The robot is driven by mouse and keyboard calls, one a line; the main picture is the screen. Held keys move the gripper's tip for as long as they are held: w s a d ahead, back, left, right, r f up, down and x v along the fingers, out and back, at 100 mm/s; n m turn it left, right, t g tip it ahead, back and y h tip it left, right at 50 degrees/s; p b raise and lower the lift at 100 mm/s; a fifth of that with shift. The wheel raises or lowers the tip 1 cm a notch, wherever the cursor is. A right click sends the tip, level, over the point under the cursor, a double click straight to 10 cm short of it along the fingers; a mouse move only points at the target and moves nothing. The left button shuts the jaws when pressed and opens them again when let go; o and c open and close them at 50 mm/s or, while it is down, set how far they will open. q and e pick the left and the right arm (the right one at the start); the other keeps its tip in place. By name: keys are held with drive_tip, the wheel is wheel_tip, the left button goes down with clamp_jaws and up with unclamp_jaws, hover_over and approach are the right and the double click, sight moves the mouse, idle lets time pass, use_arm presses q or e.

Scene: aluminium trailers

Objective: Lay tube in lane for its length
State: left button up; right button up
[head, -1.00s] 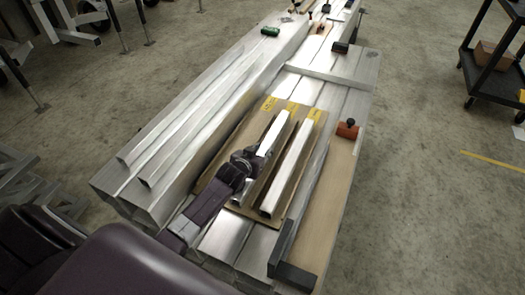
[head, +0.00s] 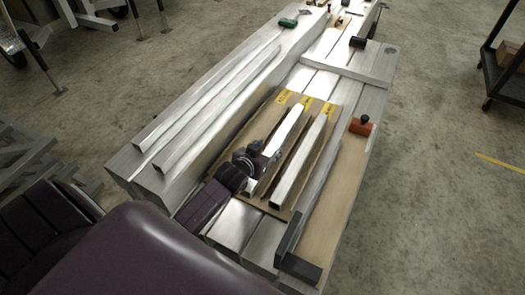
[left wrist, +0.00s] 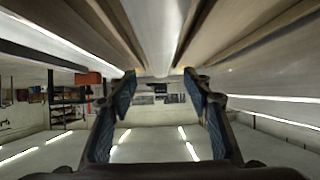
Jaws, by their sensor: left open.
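A brown board (head: 270,207) with yellow lane labels (head: 305,101) lies on the aluminium profiles. One silver tube (head: 285,130) lies along its middle lane and another silver tube (head: 300,165) along its right lane. The left lane looks bare. My left gripper (head: 266,163) is at the near end of the middle tube, and it hides that end. In the left wrist view the open fingers (left wrist: 160,76) stand on either side of the tube (left wrist: 155,35), with visible gaps. I cannot tell whether the tube rests fully in its lane. My right gripper is not in view.
Two long silver bars (head: 222,103) lie on the raised aluminium beam at left. An orange block (head: 361,126) with a black knob and a black angle piece (head: 298,267) sit along the right side. A crossbar (head: 345,73) spans the profiles beyond the board.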

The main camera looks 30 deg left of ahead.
use_arm(q)
drive_tip(key=shift+v, duration=2.75)
